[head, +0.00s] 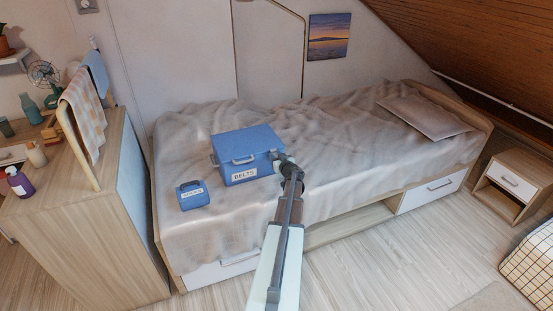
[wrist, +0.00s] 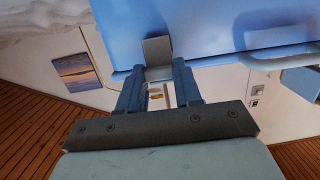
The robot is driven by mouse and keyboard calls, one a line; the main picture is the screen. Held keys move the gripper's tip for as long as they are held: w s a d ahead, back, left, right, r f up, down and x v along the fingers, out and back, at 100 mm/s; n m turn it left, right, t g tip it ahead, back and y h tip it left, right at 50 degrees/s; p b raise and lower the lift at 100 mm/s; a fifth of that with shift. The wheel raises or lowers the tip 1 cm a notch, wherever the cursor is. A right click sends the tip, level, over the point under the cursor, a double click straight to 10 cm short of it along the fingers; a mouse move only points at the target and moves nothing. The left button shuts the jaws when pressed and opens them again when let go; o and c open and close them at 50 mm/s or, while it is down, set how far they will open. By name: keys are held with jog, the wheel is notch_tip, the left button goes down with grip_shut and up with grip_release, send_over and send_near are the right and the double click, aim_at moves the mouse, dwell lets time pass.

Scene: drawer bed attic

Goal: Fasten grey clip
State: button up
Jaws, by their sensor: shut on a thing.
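The blue box (head: 262,168) labelled BELTS stands on the bed with its lid down. Its blue side and a pale handle fill the top of the wrist view (wrist: 205,25). The grey clip (wrist: 156,51) is a small flat plate at the box's edge, between my fingertips in the wrist view. My gripper (wrist: 157,70) is shut on the clip, with a finger on each side. In the head view my gripper (head: 283,160) is at the box's right end and hides this clip. Whether the clip is latched cannot be told.
A smaller blue labelled case (head: 192,196) lies on the bed left of the box. The rumpled bedspread (head: 335,135) is clear to the right, up to a pillow (head: 425,115). A wooden cabinet (head: 100,220) stands left of the bed.

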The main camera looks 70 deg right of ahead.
jog(key=shift+w+r+y, duration=0.1)
jog(key=shift+w+y, duration=0.1)
jog(key=shift+y, duration=0.2)
jog(key=shift+d+g, duration=0.1)
jog(key=shift+g, duration=0.3)
jog(key=o, duration=1.1)
jog(key=shift+r, duration=0.1)
jog(key=shift+c, duration=0.2)
jog(key=shift+s, duration=0.1)
jog(key=v, duration=1.3)
jog(key=shift+s, duration=0.25)
jog(key=shift+r, duration=0.1)
